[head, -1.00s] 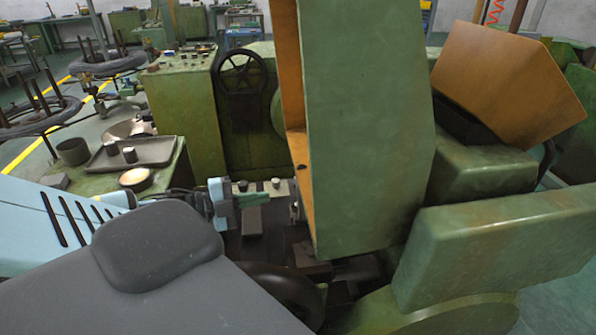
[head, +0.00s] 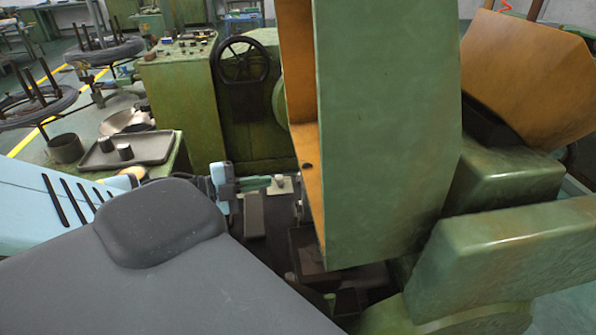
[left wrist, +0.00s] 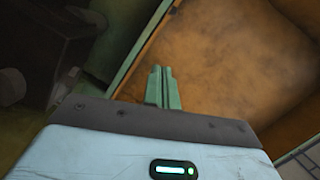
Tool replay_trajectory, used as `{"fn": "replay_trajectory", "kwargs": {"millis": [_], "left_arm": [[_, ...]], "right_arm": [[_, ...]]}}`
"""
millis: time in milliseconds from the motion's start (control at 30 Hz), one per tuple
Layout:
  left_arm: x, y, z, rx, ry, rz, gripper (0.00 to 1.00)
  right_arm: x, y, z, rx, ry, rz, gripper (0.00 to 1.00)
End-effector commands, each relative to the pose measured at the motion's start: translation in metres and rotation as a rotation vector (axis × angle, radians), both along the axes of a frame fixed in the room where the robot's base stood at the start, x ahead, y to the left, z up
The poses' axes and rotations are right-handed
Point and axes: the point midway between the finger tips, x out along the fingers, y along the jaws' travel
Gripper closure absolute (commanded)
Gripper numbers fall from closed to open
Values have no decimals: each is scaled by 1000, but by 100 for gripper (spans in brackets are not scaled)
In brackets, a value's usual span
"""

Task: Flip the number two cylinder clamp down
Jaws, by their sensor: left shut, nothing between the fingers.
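My left gripper (head: 268,182) reaches in from the left, with its green fingers pointing right towards the raised cover. In the left wrist view the two fingers (left wrist: 161,72) are pressed together with nothing between them, in front of the cover's orange inside. Below the gripper in the head view, a dark upright block (head: 254,215) stands in the machine bed, apart from the fingers. I cannot tell which part is the number two cylinder clamp; the raised cover and shadow hide much of the bed. My right gripper is not in view.
The raised green cover (head: 385,130), orange inside, blocks the middle. Green machine housings (head: 510,265) fill the right. A tray (head: 130,150) with small cylinders stands on a bench at left. A handwheel (head: 243,60) is behind.

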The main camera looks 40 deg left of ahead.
Motion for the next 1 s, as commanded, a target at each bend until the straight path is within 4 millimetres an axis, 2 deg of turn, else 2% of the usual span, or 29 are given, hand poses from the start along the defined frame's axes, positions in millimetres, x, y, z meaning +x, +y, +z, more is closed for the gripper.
{"fn": "replay_trajectory", "kwargs": {"millis": [400,1000], "left_arm": [[24,-13,0,1,-4,-1,100],[76,-41,-12,1,6,-1,100]], "right_arm": [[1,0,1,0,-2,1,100],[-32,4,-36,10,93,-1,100]]}}
